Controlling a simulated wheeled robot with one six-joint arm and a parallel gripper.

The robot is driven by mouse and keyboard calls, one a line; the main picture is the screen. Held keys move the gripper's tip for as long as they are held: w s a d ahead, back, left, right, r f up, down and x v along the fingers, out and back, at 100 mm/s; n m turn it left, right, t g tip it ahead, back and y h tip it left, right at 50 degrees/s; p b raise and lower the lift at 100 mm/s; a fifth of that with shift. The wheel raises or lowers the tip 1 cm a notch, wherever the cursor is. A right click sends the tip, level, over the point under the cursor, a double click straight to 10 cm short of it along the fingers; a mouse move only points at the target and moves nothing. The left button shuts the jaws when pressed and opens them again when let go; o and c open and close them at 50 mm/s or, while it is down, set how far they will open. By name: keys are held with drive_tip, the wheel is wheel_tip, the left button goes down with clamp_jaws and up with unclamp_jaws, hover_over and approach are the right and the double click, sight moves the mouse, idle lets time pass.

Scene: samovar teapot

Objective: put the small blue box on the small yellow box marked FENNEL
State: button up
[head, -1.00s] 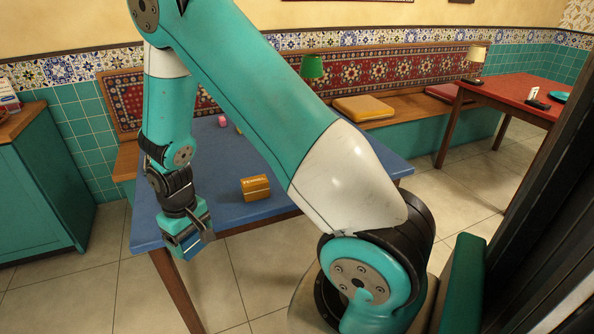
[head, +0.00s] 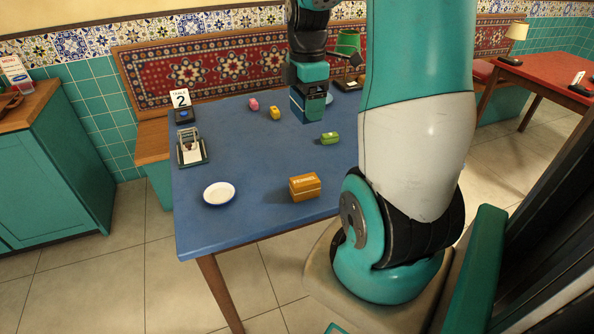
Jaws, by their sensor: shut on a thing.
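The yellow-orange box marked FENNEL (head: 305,187) sits upright on the blue table near its front edge. My gripper (head: 312,103) points down over the far part of the table, behind the FENNEL box and well apart from it. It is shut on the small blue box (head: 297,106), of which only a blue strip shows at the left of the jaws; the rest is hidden. I cannot tell whether the blue box touches the table.
The table's middle is clear.

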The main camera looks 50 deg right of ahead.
sight(305, 180)
wheel_tip(305, 180, down, 19)
drive_tip(key=shift+d+f+b, duration=0.1)
drive_tip(key=shift+b, duration=0.65)
drive_tip(key=shift+f, duration=0.1)
drive_tip(key=o, duration=0.9)
drive_tip(key=shift+c, duration=0.2)
wheel_tip(305, 180, up, 12)
drive_tip(key=w+a+r+m+t+y, duration=0.1)
drive_tip(key=a+r, duration=0.3)
drive_tip(key=a, duration=0.7)
drive_tip(key=a+r+m+y, duration=0.1)
drive_tip(key=a+r, duration=0.2)
drive_tip(key=a, duration=0.7)
drive_tip(key=s+a+r+m+g+y, duration=0.1)
drive_tip(key=s+a+r, duration=0.3)
drive_tip(key=s+a, duration=0.7)
drive_tip(key=a+m+y, duration=0.1)
drive_tip(key=a, duration=0.2)
drive_tip(key=shift+a+r+m+p, duration=0.15)
drive_tip(key=shift+r+m+p, duration=0.15)
drive_tip(key=shift+m+p, duration=0.1)
